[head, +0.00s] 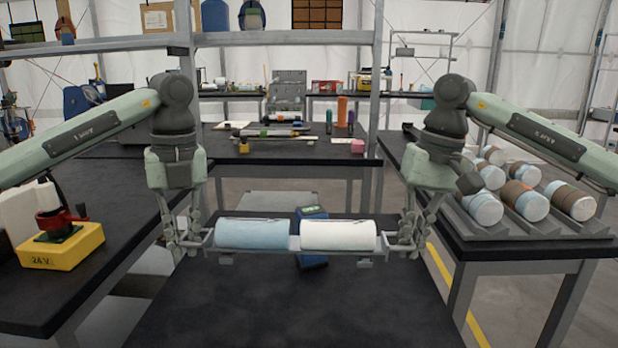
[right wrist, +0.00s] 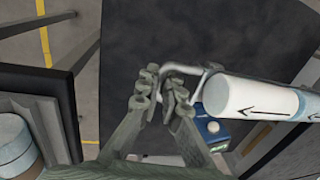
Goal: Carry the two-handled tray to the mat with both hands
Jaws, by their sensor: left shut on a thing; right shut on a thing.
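The two-handled tray (head: 294,246) is narrow and grey and looks level in the head view. A light blue cylinder (head: 252,234) and a white cylinder (head: 340,235) lie end to end on it. My left gripper (head: 192,242) is shut on its left handle. My right gripper (head: 404,242) is shut on its right handle; the right wrist view shows the fingers (right wrist: 165,88) at the bent handle (right wrist: 184,69). The tray appears held above the black table (head: 290,315). I cannot make out a separate mat.
A blue box-like object (head: 312,262) shows above and below the tray's middle, partly hidden by it. A yellow 24V unit (head: 62,247) stands on the left table. A rack of several cylinders (head: 525,202) is on the right table. The near tabletop is clear.

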